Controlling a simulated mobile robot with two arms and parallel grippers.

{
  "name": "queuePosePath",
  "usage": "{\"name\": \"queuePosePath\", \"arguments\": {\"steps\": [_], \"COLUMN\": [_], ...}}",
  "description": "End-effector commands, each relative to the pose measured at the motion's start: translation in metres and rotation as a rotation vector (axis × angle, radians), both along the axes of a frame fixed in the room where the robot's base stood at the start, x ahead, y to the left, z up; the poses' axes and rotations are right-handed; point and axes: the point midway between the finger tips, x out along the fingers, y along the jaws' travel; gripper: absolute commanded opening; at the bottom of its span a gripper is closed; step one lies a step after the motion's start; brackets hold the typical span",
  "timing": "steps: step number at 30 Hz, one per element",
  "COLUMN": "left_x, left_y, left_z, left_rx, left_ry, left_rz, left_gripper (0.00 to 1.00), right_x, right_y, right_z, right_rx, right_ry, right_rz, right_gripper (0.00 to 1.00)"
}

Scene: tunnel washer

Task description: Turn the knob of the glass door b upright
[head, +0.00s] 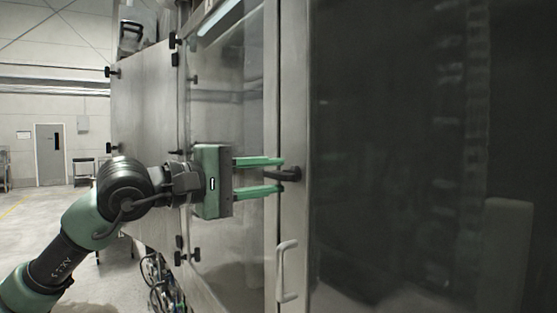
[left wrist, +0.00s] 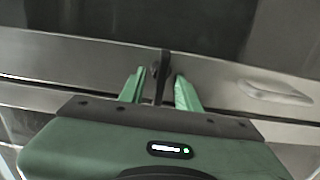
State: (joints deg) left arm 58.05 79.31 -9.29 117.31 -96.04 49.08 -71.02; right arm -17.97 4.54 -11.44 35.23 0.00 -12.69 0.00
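The black knob (head: 289,174) sits on the metal frame beside the glass door and lies sideways, pointing left in the head view. My left gripper (head: 281,174) is open, with one green finger above the knob and one below it. In the left wrist view the knob (left wrist: 161,75) runs between the two fingertips of the left gripper (left wrist: 160,88), with a gap visible on each side. Whether a finger touches it I cannot tell. My right gripper is not in view.
A pale door handle (head: 286,271) is below the knob; it also shows in the left wrist view (left wrist: 274,93). A large dark glass pane (head: 400,150) fills the right. Metal panels with other black knobs (head: 111,72) stand left. Open floor (head: 30,230) lies far left.

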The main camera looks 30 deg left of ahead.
Motion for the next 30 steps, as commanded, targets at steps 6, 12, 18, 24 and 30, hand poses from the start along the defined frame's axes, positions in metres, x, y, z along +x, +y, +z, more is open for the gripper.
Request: {"name": "queuePosePath", "arguments": {"steps": [6,12,18,24,30], "left_x": [0.015,0.016,0.016,0.016,0.016], "left_y": [-0.007,-0.007,-0.007,-0.007,-0.007], "left_z": [0.001,-0.001,-0.001,-0.001,-0.001], "left_rx": [-0.001,-0.001,-0.001,-0.005,-0.048], "left_ry": [-0.001,0.000,0.000,0.002,0.021], "left_rz": [-0.002,0.000,0.000,0.000,0.000], "left_gripper": [0.33,0.33,0.00,0.00,0.00], "right_x": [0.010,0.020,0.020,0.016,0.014], "right_y": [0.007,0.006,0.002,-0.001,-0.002], "right_z": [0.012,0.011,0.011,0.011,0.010], "right_rx": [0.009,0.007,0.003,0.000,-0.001], "right_ry": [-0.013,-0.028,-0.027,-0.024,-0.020], "right_rz": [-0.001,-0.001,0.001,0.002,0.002], "right_gripper": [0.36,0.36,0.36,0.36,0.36]}}
